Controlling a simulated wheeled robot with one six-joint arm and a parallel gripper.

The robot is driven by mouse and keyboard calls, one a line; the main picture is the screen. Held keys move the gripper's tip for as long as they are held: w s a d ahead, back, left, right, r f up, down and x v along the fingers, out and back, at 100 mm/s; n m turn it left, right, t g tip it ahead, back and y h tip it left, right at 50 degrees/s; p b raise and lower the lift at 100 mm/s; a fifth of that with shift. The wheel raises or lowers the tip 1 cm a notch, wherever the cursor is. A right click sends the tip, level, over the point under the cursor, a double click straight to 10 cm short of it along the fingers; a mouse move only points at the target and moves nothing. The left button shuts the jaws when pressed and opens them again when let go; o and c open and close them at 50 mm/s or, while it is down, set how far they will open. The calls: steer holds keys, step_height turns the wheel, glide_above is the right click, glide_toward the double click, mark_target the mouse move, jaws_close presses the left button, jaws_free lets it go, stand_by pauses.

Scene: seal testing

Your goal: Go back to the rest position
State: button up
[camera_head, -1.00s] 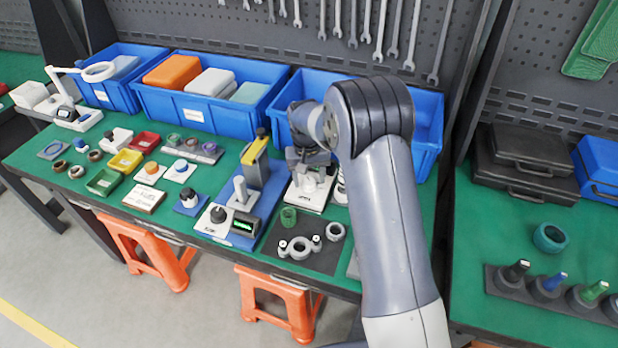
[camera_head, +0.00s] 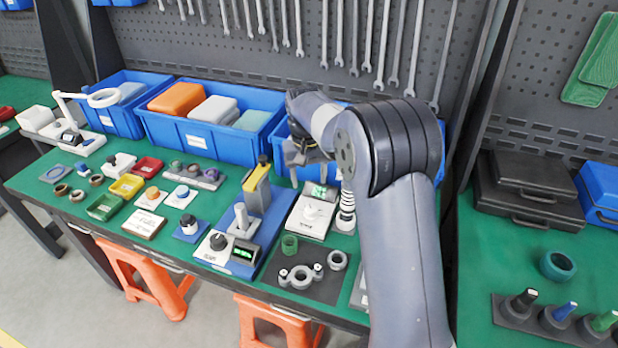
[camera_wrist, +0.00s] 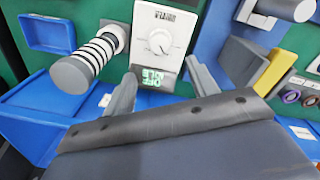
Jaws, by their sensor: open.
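My gripper (camera_head: 303,155) is raised in front of the right blue bin, above the back of the green bench. In the wrist view my gripper (camera_wrist: 158,85) shows two grey fingers spread apart with nothing between them. Beyond the fingers is a white device with a round dial and a lit green display (camera_wrist: 165,38); it also shows in the head view (camera_head: 311,212), below my gripper and apart from it. My arm reaches across the right part of the head view and hides part of the bench and the right bin.
A ringed black-and-white cylinder (camera_head: 346,212) stands beside the dial device. A blue press fixture (camera_head: 240,225) is to its left. Blue bins (camera_head: 205,128) line the back under hanging wrenches. A dark mat (camera_head: 312,285) with grey rings lies in front. Black cases (camera_head: 525,185) sit on the right bench.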

mark_target(311, 208)
steer(key=shift+f, duration=0.1)
steer(key=f, duration=0.7)
steer(key=f+p, duration=0.1)
steer(key=f, duration=0.2)
steer(key=shift+d+f, duration=0.25)
steer(key=shift+f, duration=0.1)
steer(key=shift+n, duration=0.3)
